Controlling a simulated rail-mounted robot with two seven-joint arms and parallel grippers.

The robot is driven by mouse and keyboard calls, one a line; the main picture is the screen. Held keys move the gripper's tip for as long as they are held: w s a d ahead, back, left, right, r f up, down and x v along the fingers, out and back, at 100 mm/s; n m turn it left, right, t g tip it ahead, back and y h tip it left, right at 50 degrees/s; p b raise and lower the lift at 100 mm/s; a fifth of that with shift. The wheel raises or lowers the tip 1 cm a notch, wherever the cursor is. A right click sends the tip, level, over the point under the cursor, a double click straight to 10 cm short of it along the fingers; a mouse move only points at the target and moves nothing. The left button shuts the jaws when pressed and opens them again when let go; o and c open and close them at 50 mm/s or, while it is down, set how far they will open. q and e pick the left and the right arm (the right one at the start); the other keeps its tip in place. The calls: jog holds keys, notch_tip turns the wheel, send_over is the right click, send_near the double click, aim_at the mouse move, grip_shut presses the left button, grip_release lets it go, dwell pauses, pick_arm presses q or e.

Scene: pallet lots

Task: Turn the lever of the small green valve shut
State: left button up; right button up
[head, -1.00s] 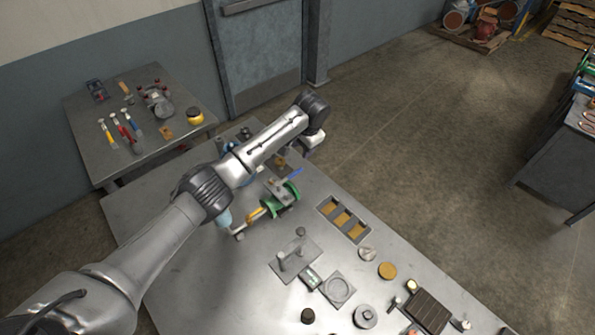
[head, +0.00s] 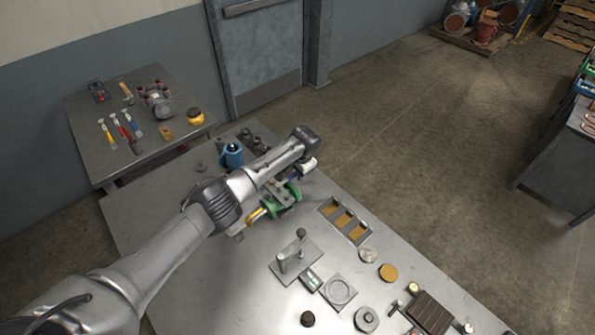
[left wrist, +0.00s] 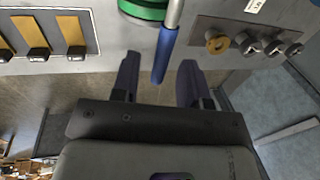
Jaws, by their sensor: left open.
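The small green valve (head: 285,197) stands on the metal bench, partly hidden by my left arm in the head view. Its green body (left wrist: 143,9) shows at the top edge of the left wrist view. A lever with a blue handle (left wrist: 165,50) sticks out from it toward my gripper. My left gripper (left wrist: 159,68) is open, with one finger on each side of the handle's end. I see gaps between handle and fingers, so it is not clamped. In the head view the left gripper (head: 299,173) is beside the valve, its fingers mostly hidden. My right gripper is not in view.
A yellow handle (head: 256,215) lies left of the valve. A blue cylinder (head: 232,156) stands behind my arm. A three-slot tray (head: 345,220) and a metal stand (head: 293,262) are nearby on the bench. Open floor (head: 400,130) lies beyond the bench edge.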

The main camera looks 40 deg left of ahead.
pick_arm(q)
jog(key=shift+f, duration=0.1)
grip_shut()
dwell(0.4)
